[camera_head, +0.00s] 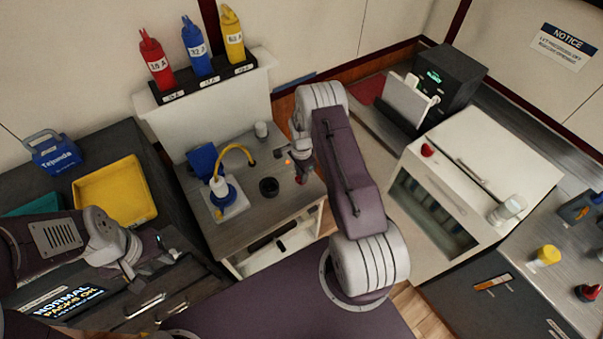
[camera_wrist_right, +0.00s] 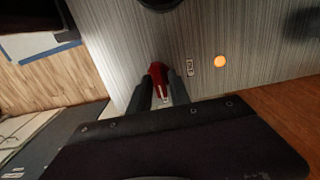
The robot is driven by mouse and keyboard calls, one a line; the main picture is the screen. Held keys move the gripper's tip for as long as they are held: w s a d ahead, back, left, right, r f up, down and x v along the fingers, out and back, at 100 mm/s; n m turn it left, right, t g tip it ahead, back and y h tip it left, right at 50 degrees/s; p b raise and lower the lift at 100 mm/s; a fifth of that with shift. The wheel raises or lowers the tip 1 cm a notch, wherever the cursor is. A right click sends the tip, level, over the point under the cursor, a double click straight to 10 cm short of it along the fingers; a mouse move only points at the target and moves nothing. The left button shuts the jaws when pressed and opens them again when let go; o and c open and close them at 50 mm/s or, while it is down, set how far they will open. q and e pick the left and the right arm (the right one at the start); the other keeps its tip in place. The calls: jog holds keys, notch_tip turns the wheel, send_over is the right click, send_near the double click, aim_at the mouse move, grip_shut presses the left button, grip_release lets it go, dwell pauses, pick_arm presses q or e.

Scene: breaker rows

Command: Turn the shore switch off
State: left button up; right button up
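The shore switch appears to be the red-handled knob (camera_wrist_right: 157,76) on the grey counter panel, seen in the right wrist view. A small label plate (camera_wrist_right: 190,67) and a lit orange lamp (camera_wrist_right: 221,62) are to its right. My right gripper (camera_wrist_right: 159,88) has one dark finger on each side of the red handle. Whether the fingers press on it I cannot tell. In the head view the right gripper (camera_head: 302,174) is down at the counter's right side, by the orange lamp (camera_head: 287,162). My left gripper (camera_head: 150,263) hangs over the dark left cabinet; its fingers are unclear.
A dark round cup (camera_head: 269,187) and a blue bottle with a yellow hose (camera_head: 222,190) stand on the counter (camera_head: 245,225). Red, blue and yellow tagged handles (camera_head: 192,47) stand on a rack behind. A yellow tray (camera_head: 115,190) is at left, a white cabinet (camera_head: 485,165) at right.

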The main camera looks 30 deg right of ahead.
grip_shut()
jog(key=n+b, duration=0.2)
jog(key=n, duration=0.1)
jog(key=n+b, duration=0.2)
jog(key=n, duration=0.3)
jog(key=shift+w, duration=0.1)
jog(key=n+b, duration=0.1)
jog(key=n, duration=0.3)
jog(key=n+b, duration=0.1)
jog(key=n, duration=0.4)
jog(key=shift+r+n, duration=0.15)
jog(key=shift+n, duration=0.25)
jog(key=shift+w, duration=0.1)
